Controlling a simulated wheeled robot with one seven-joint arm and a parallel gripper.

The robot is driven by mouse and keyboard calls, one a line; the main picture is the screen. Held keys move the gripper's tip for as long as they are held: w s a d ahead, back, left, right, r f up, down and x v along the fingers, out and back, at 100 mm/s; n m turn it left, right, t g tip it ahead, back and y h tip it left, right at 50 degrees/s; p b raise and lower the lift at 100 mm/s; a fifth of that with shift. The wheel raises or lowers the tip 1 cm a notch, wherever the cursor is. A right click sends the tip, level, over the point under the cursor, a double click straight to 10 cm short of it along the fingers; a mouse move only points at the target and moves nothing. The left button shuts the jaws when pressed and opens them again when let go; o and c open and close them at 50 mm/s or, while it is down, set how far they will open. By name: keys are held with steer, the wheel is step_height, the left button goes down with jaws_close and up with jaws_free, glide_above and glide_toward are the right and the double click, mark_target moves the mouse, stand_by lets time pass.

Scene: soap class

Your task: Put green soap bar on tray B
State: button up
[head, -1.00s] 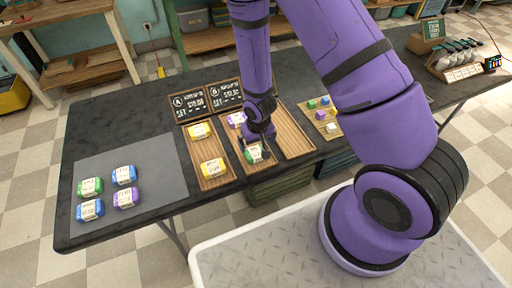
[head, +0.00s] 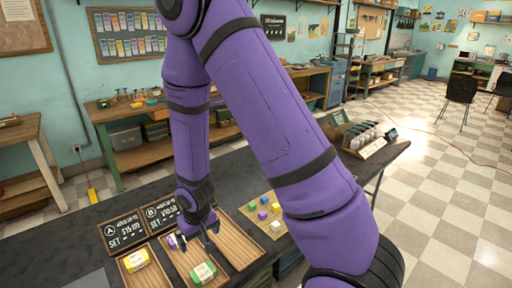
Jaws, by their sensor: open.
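The green soap bar (head: 203,273) with a white label lies in the middle wooden tray (head: 181,262), behind which stands the black sign marked B (head: 163,213). A purple soap bar (head: 176,242) lies in the same tray, farther back and partly hidden by my arm. My gripper (head: 211,236) is open and empty. It points down above the tray, with a visible gap between its fingertips and the green bar.
A yellow soap bar (head: 135,261) lies in the left tray, before sign A (head: 122,229). The right tray (head: 237,241) looks empty. A small board (head: 254,218) with coloured cubes is to its right. The grey mat (head: 90,281) is mostly cut off.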

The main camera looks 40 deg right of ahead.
steer(key=s+d+r+t, duration=0.1)
steer(key=s+d+r, duration=0.1)
steer(key=r, duration=1)
steer(key=s+d+r+t, duration=0.1)
steer(key=s+d+r, duration=0.1)
steer(key=r, duration=0.9)
steer(key=s+d+r+t, duration=0.1)
steer(key=s+d+r, duration=0.1)
steer(key=s+r, duration=1.2)
steer(key=s, duration=0.2)
steer(key=shift+s, duration=0.3)
steer(key=shift+d, duration=0.1)
